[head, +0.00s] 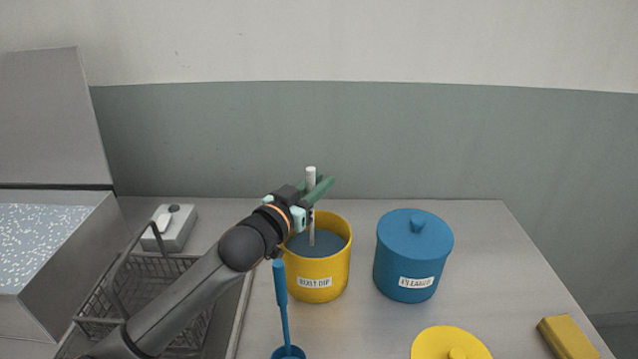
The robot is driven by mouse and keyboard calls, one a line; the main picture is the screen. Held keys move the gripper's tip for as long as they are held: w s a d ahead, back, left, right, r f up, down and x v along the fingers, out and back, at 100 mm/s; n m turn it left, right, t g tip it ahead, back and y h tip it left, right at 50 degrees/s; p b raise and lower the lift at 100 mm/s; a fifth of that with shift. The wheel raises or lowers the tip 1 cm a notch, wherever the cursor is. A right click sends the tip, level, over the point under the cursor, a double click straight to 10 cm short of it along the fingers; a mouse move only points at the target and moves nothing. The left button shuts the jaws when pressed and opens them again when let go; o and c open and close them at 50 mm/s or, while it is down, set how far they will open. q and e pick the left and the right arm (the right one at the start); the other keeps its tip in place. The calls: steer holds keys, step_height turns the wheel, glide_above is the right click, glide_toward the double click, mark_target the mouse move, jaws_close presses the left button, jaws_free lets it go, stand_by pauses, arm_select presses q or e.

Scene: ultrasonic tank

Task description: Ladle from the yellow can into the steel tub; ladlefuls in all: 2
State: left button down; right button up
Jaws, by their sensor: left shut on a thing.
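The yellow can (333,275) stands uncovered on the bench, holding dark grey liquid (325,242) and bearing a white label. A pale ladle handle (311,232) stands nearly upright in it; its lower end goes into the liquid, so its bowl is hidden. My left gripper (316,188) is above the can with its green fingers shut on the upper part of this handle. The steel tub (62,262) is at the far left, its lid raised and speckled pale liquid (40,240) inside. My right gripper is not in view.
A blue lidded can (410,265) stands right of the yellow can. A blue ladle (282,305) is in front. A yellow lid (432,345) and yellow block (567,338) lie front right. A wire basket (95,302) and grey box (180,235) lie between tub and can.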

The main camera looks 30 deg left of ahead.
arm_select(q)
step_height(320, 180, up, 17)
steer(key=p, duration=1.2)
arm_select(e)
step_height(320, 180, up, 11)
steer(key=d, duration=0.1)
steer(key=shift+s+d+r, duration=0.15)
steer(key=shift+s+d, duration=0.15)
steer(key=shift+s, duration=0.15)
